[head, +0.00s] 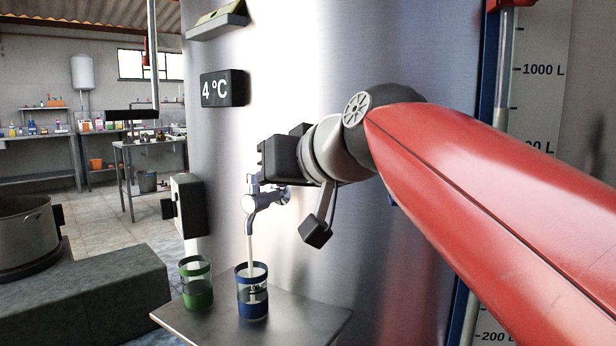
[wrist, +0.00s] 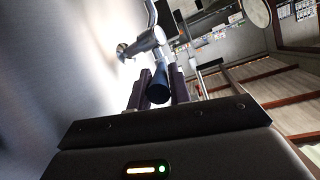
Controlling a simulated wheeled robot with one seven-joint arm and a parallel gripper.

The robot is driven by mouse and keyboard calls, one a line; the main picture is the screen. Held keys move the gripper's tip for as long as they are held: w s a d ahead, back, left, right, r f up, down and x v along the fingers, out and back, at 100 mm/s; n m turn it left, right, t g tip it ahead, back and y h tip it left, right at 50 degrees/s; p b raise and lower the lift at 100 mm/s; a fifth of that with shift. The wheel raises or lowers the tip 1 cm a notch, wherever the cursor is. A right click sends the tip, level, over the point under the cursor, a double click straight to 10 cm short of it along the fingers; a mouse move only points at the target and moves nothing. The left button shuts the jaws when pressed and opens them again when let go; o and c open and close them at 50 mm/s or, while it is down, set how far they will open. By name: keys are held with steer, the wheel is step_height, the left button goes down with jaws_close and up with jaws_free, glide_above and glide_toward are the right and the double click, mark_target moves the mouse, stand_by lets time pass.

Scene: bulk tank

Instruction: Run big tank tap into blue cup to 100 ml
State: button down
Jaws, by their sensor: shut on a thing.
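The big steel tank (head: 330,60) fills the middle of the head view. Its metal tap (head: 263,200) sticks out low on the wall and also shows in the wrist view (wrist: 147,42). My gripper (head: 257,178) is shut on the tap's handle (wrist: 159,86), which sits between the two dark fingers in the wrist view. A pale stream (head: 249,247) falls from the spout into the blue cup (head: 252,308). This clear, blue-banded cup stands upright on the steel shelf under the tap. I cannot read its liquid level exactly.
A green-banded cup (head: 197,293) stands left of the blue cup on the steel shelf (head: 290,318). A 4 °C display (head: 225,88) hangs above the tap. A dark box (head: 187,205) is left of the tap. A pot (head: 27,235) stands on a grey block (head: 90,300).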

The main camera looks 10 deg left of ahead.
steer(key=c, duration=1.3)
jaws_free()
steer(key=shift+d+r, duration=0.1)
steer(key=b+v, duration=0.1)
steer(key=v, duration=0.6)
steer(key=shift+s+d, duration=0.2)
steer(key=shift+r, duration=0.1)
